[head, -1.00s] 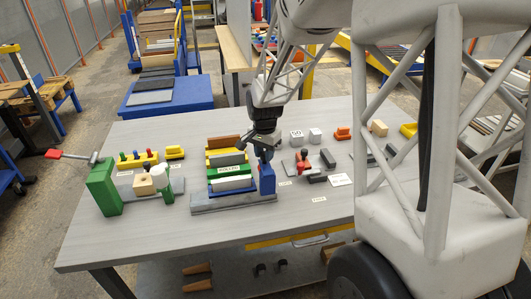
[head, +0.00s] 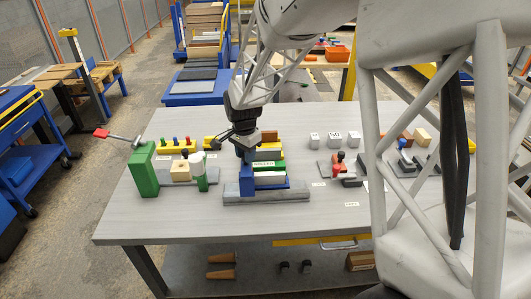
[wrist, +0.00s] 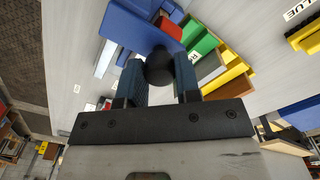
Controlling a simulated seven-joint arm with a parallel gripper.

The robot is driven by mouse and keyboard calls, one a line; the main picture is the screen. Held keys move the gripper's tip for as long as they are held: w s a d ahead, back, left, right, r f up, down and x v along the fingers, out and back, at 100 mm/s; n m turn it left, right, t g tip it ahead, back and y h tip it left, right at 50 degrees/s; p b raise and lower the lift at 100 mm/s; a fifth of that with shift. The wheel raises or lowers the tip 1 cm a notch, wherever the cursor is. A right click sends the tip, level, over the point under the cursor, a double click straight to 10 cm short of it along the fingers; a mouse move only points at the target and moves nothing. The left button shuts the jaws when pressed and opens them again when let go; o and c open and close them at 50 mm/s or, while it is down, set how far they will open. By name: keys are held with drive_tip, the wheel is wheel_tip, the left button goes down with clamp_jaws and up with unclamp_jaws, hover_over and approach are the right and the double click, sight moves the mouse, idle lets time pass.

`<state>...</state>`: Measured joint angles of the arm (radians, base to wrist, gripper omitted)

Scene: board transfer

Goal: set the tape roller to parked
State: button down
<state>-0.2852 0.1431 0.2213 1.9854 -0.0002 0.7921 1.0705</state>
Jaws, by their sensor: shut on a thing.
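A blue upright piece (head: 246,180), which seems to be the tape roller, stands at the left end of a grey base (head: 265,197). My gripper (head: 245,154) is over its top, pointing down. In the wrist view, my gripper's two fingers (wrist: 161,82) are closed on both sides of a round black knob (wrist: 158,64). A blue surface (wrist: 130,25) lies just beyond the knob. Green, white and yellow blocks (head: 270,166) sit right of the blue piece on the same station. No word for the parked position is readable on the station.
White cubes (head: 335,139) and a small fixture with a dark red knob (head: 340,158) are to the right. The table front (head: 180,226) is clear.

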drive_tip(key=a, duration=0.6)
drive_tip(key=c, duration=0.8)
unclamp_jaws()
drive_tip(key=shift+r, duration=0.15)
drive_tip(key=shift+r, duration=3.8)
drive_tip(key=shift+d, duration=0.1)
